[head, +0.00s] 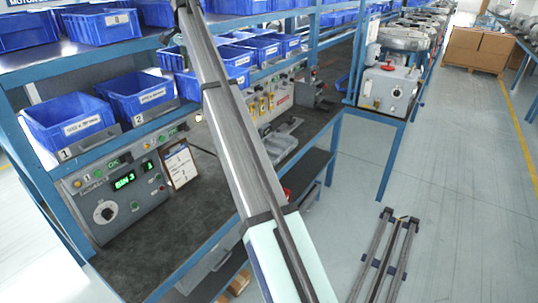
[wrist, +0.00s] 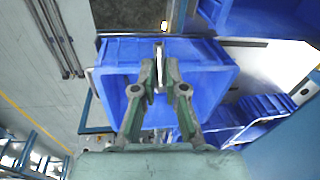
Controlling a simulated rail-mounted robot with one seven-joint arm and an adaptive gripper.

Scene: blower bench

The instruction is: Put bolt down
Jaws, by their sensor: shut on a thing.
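My gripper (wrist: 160,78) shows in the wrist view, its two green-grey fingers shut on a slim pale bolt (wrist: 159,53). The bolt points away from the fingers and shows in front of the interior of a blue bin (wrist: 213,60). I cannot tell whether the bolt tip touches the bin or how far inside it is. The fingers hide part of the bin and of the bolt. In the head view my arm crosses the middle, and neither gripper nor bolt can be made out.
In the head view, labelled blue bins 1 (head: 70,128) and 2 (head: 142,96) stand on a shelf above a control panel (head: 118,195). More blue bins (head: 103,27) stand higher up. The dark bench top (head: 160,245) has bare room. Blue shelf rails and posts surround the bins.

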